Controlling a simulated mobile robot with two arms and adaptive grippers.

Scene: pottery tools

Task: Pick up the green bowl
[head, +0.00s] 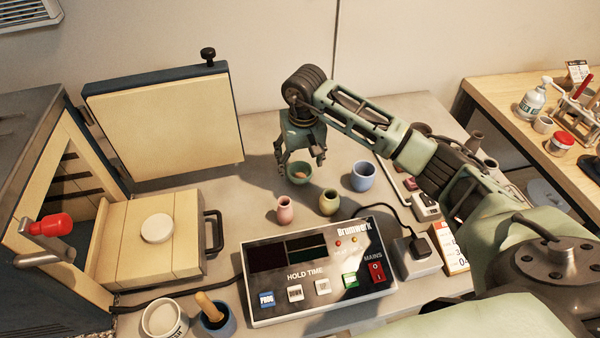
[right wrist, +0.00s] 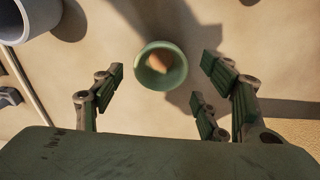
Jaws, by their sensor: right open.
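The green bowl (head: 299,173) stands on the grey table behind the control box in the head view. In the right wrist view the bowl (right wrist: 160,66) shows from above, with a small brownish patch inside. My right gripper (head: 300,161) is open, with its fingers pointing down over the bowl in the head view. In the right wrist view its fingers (right wrist: 165,95) are spread on both sides, the bowl lying a little beyond and between them, apart from them. My left gripper does not show.
A blue cup (head: 362,176) stands just right of the bowl. A pink vase (head: 284,210) and an olive pot (head: 328,202) stand in front of it. The control box (head: 318,270) lies nearer, and a kiln with an open door (head: 165,125) is at left.

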